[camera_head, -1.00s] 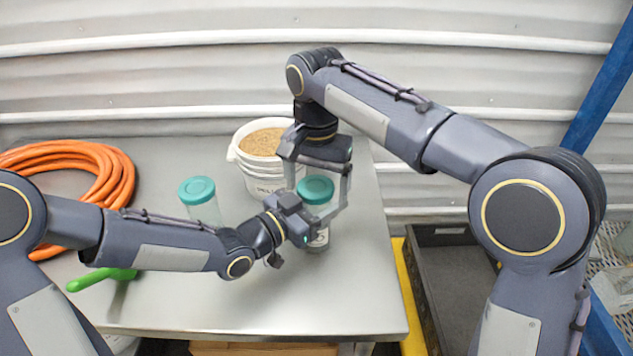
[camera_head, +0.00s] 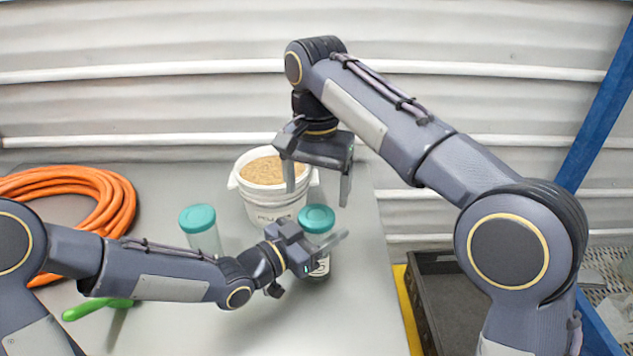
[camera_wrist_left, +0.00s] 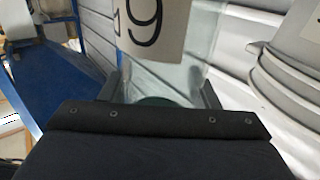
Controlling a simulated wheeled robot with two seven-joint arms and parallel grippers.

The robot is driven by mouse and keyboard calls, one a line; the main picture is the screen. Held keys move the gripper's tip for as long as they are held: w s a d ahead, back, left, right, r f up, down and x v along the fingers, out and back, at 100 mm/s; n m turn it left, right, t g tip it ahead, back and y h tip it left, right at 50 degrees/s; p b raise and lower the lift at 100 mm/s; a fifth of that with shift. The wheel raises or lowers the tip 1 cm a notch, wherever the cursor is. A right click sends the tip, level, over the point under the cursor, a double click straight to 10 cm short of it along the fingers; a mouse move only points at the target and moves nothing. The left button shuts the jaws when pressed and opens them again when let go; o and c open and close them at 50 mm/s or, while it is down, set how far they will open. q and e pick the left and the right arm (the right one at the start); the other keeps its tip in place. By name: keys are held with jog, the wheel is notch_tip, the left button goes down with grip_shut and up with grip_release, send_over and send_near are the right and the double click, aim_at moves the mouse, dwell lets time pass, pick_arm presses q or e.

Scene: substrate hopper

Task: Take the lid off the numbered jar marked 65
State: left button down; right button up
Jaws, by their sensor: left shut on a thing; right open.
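A clear jar (camera_head: 321,268) stands upright on the table with a teal lid (camera_head: 317,217) on it. My left gripper (camera_head: 328,244) is shut on this jar from the left, below the lid, hiding part of its side. In the left wrist view the jar's glass (camera_wrist_left: 200,45) lies between the fingers. Its label (camera_wrist_left: 152,28) shows a digit like a 9 in this orientation, with another digit cut off. My right gripper (camera_head: 318,196) is open and empty above the lid, fingers pointing down. A second teal-lidded jar (camera_head: 203,237) stands to the left, its number hidden.
A white bucket (camera_head: 275,212) of brown pellets stands behind the held jar. An orange hose coil (camera_head: 120,205) and a green-handled tool (camera_head: 85,309) lie at the left. A dark crate (camera_head: 440,290) is beyond the table's right edge.

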aim_at(316, 215)
notch_tip(316, 215, down, 6)
dwell(0.4)
jog(key=c, duration=0.9)
jog(key=o, duration=1)
jog(key=shift+r, duration=2.3)
pick_arm(q)
jog(key=shift+c, duration=2.1)
grip_release()
